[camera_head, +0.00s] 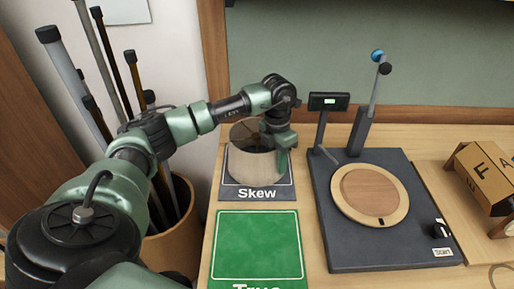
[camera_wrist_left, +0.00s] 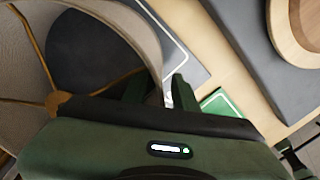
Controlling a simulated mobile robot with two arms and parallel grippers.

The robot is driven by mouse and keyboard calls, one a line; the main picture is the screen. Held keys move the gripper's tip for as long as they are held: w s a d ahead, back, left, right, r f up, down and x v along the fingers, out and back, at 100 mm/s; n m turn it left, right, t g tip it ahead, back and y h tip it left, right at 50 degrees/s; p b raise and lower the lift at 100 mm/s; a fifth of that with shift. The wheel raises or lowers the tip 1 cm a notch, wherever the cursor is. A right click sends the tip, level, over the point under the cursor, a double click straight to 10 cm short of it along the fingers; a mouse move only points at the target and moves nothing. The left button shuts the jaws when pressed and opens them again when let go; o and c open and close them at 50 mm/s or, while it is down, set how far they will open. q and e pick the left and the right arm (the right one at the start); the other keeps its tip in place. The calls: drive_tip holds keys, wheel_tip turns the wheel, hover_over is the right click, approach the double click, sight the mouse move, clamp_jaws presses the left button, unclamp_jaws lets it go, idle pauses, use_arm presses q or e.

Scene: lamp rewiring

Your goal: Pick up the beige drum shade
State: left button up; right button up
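The beige drum shade (camera_head: 254,168) stands on the dark mat marked Skew (camera_head: 230,190). Its open top and inner wall show. In the left wrist view, the shade (camera_wrist_left: 130,22) fills the upper left, with brass spokes inside it. My left gripper (camera_head: 281,158) is at the shade's right side. In the wrist view, my left gripper's fingers (camera_wrist_left: 158,90) straddle the shade's wall, one inside and one outside. A gap shows between the wall and the outer finger, so the gripper looks open. My right gripper is not in view.
A green mat marked True (camera_head: 257,245) lies in front of the Skew mat. To the right is a dark device (camera_head: 330,235) with a round wooden turntable (camera_head: 370,190), a small display (camera_head: 329,101) and a tilted post (camera_head: 375,90). A cardboard box (camera_head: 484,178) is at far right.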

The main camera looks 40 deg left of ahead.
use_arm(q)
clamp_jaws()
idle(1.4)
